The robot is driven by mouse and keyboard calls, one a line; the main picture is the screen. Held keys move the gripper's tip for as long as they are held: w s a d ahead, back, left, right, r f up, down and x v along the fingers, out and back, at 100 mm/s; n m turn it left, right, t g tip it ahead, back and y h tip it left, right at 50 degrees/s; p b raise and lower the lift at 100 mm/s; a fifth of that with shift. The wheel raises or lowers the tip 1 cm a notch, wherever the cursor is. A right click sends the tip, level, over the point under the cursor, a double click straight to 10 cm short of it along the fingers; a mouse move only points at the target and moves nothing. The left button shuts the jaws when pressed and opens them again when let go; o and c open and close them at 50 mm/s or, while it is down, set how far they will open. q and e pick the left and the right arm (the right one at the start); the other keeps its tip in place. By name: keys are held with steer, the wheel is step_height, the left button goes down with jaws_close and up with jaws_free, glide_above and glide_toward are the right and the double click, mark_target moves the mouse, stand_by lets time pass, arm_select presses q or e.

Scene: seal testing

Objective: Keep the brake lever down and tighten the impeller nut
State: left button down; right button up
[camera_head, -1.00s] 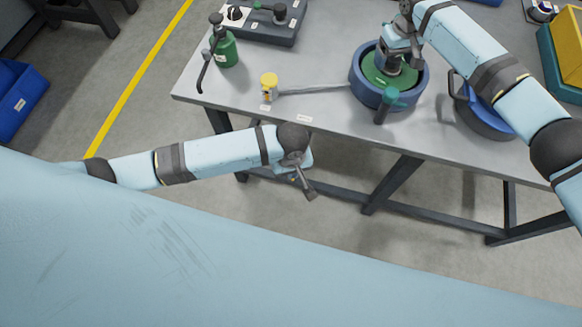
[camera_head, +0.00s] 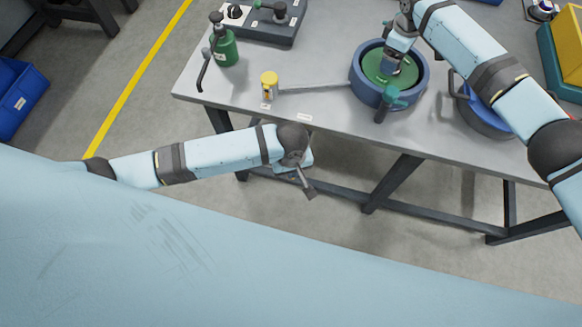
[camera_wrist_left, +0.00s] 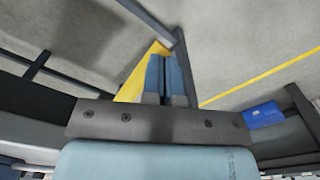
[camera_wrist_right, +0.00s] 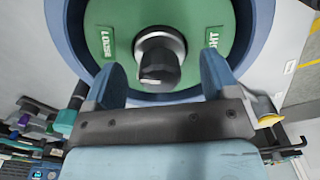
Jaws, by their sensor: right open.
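The impeller nut (camera_wrist_right: 158,57), a dark knob with a metal collar, sits at the middle of the green disc (camera_wrist_right: 115,20), which has LOOSE and TIGHT labels. The disc lies in a round blue housing (camera_head: 360,86). My right gripper (camera_head: 395,66) is above the disc. In the right wrist view its open fingers (camera_wrist_right: 160,82) are on either side of the nut; contact is not clear. A grey bar (camera_head: 315,88), apparently the brake lever, runs left from the housing to a yellow end (camera_head: 269,80). My left gripper (camera_head: 307,186) is shut and empty, off the bench's front edge.
A teal-handled piece (camera_head: 391,96) stands at the housing's front. A blue, dark-rimmed pan-like object (camera_head: 487,120) is to its right. A green bottle (camera_head: 225,48) and a control box (camera_head: 265,25) are at the left.

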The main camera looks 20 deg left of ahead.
steer(key=c, duration=1.1)
steer(key=m, duration=0.3)
steer(key=shift+c, duration=0.2)
steer(key=m, duration=1)
steer(key=shift+m, duration=1.5)
steer(key=o, duration=1.1)
steer(key=shift+o, duration=0.2)
